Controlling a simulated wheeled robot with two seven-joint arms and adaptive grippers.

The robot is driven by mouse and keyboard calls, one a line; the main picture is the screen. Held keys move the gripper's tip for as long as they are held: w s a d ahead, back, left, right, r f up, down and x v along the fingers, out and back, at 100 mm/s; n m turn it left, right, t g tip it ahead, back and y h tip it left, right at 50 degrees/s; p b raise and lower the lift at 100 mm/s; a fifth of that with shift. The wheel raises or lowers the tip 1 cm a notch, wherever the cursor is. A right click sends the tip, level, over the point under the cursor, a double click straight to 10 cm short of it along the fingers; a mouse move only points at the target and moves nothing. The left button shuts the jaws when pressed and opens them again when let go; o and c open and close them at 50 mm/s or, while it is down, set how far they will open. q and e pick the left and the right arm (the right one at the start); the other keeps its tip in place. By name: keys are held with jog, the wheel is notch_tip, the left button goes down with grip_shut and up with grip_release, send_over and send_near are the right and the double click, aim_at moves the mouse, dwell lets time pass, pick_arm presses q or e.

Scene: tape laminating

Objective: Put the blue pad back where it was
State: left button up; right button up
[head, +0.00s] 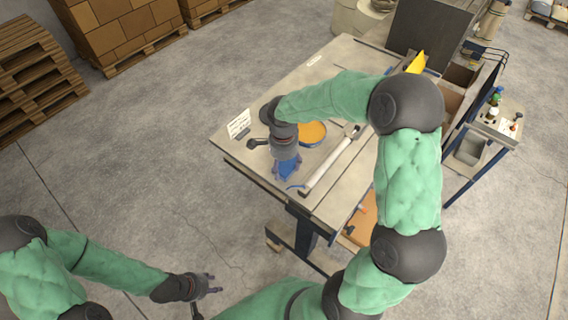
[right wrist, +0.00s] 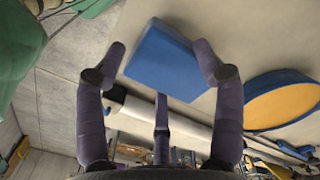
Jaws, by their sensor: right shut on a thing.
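The blue pad (head: 289,169) is at the front left part of the workbench (head: 240,160), below my right gripper (head: 287,172). In the right wrist view the pad (right wrist: 163,60) is a blue block between the fingers of my right gripper (right wrist: 160,65), which is shut on it. The pad is tilted in that view, and I cannot tell whether it touches the bench top. My left gripper (head: 214,284) is empty, its fingers apart, over the floor at the lower left of the bench.
A round blue-rimmed orange disc (head: 312,133) lies just beyond the pad. A long white roller or tube (head: 330,165) lies right of it. A white label sheet (head: 239,124) is at the bench's left edge. Trays and a yellow part (head: 416,63) stand at the back right.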

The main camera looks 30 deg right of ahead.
aim_at(284, 167)
jog(key=shift+f, duration=0.2)
jog(key=shift+f, duration=0.15)
jog(key=o, duration=1.2)
notch_tip(284, 167, up, 12)
jog(key=b, duration=0.1)
jog(key=shift+r, duration=0.25)
jog(key=shift+w, duration=0.1)
